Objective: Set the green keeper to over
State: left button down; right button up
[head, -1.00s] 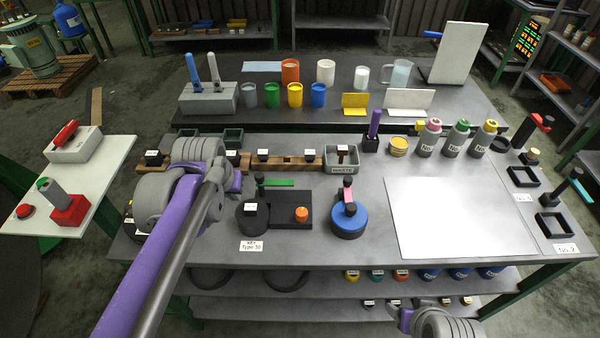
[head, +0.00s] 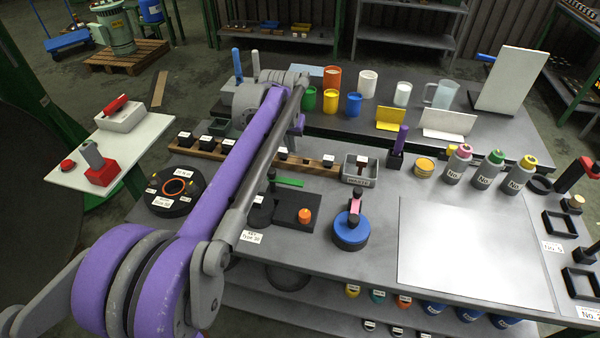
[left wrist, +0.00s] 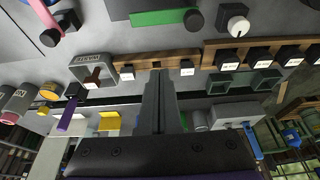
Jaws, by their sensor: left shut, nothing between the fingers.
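The green keeper (head: 288,182) is a flat green bar running right from a dark post along the back edge of a black block (head: 292,202). An orange knob (head: 305,215) stands on the block in front of the bar, apart from it. In the left wrist view the green keeper (left wrist: 163,17) is at the top, with a round black knob at its right end. My left gripper (left wrist: 158,78) is shut and empty, its fingers pointing toward the wooden rack and the keeper, apart from the keeper. In the head view my left arm hides most of it. My right gripper is not in view.
A wooden rack (head: 255,153) with black labelled blocks lies behind the keeper's block. A grey waste tray (head: 358,171) stands to its right. A blue round fixture (head: 351,233) with a pink-topped lever is right of the block. A bare pale sheet (head: 470,245) lies farther right.

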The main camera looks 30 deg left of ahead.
aim_at(286, 183)
pick_arm(q)
jog(key=shift+a, duration=0.15)
jog(key=d+x, duration=0.1)
jog(key=x, duration=0.9)
jog(key=s, duration=0.4)
jog(key=shift+d, duration=0.1)
